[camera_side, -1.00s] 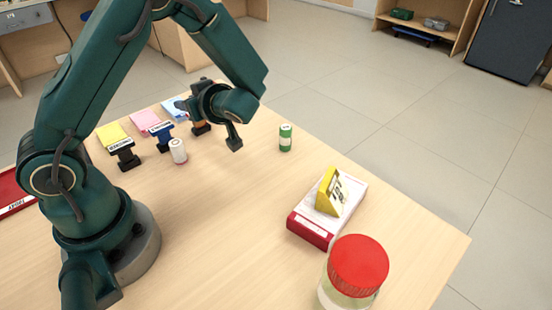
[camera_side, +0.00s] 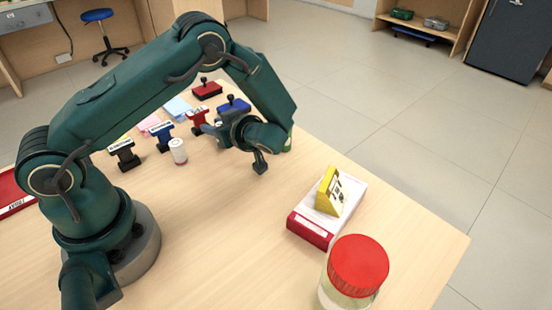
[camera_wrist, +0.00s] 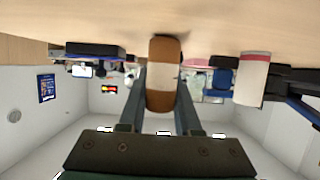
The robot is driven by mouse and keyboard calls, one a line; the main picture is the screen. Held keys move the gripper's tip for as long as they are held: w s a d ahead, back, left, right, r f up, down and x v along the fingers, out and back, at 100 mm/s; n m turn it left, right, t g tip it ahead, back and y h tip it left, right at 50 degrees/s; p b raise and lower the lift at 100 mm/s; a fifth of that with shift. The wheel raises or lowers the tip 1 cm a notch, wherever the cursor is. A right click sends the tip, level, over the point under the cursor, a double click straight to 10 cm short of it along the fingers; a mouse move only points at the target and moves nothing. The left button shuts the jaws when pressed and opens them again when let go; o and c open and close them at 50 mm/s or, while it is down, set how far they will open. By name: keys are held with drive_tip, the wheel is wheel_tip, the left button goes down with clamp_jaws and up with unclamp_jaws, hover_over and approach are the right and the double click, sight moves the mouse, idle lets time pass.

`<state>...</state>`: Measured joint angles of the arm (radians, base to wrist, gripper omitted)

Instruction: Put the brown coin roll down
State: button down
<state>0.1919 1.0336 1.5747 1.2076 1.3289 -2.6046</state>
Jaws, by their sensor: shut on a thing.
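The brown coin roll (camera_wrist: 162,48) with a pale band sits between the two fingers of my gripper (camera_wrist: 162,92) in the wrist view. My gripper is shut on it. In the side view my gripper (camera_side: 241,147) is over the far part of the counter, and its body hides the roll. I cannot tell whether the roll touches the counter (camera_side: 215,225). A white-and-red coin roll (camera_side: 178,152) stands left of my gripper; it also shows in the wrist view (camera_wrist: 252,80).
Black (camera_side: 124,153), blue (camera_side: 163,136) and red (camera_side: 198,118) stamps stand at the left. Red (camera_side: 207,90) and blue (camera_side: 234,105) ink pads lie behind. A red-and-white box (camera_side: 314,227) bears a yellow sign (camera_side: 331,191). A red-lidded jar (camera_side: 357,265) stands in front. The counter's middle is clear.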

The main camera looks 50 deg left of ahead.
drive_tip(key=shift+f, duration=0.1)
drive_tip(key=c, duration=0.6)
unclamp_jaws()
